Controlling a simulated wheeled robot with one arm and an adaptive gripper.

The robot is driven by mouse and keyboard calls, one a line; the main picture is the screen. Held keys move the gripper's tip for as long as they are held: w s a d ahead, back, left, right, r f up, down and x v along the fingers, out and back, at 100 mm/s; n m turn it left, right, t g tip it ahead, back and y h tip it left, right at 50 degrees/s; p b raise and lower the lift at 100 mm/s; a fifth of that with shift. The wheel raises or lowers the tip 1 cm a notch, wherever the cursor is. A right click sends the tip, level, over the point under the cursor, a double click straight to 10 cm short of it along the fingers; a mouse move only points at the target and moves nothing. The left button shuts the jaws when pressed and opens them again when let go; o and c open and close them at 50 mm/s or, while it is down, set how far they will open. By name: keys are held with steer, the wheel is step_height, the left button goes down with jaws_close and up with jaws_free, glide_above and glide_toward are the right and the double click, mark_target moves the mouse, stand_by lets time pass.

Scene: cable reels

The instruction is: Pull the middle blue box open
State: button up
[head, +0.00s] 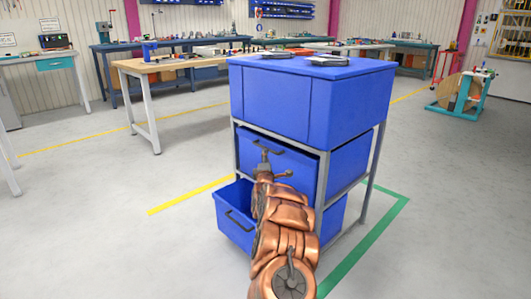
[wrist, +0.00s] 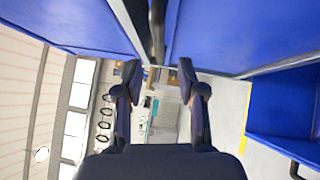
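The middle blue box (head: 299,174) sits in the blue cabinet's grey frame, between the top section and the lower box, with its front about flush with the frame. Its dark bar handle (head: 290,146) runs along the upper front and is partly hidden by my gripper (head: 264,165). In the wrist view the middle box (wrist: 225,35) fills the upper right, and the handle (wrist: 157,28) stands just beyond and between the fingertips. My gripper (wrist: 159,72) is open there, with a clear gap between its fingers and nothing held.
The lower blue box (head: 229,222) is pulled partly out below; it also shows in the wrist view (wrist: 275,105). The blue top section (head: 270,98) carries flat items. A wooden workbench (head: 150,68) stands behind left. The floor left of the cabinet is free.

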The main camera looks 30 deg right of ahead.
steer(key=shift+b+x, duration=1.35)
steer(key=shift+x, duration=2.2)
jaws_close()
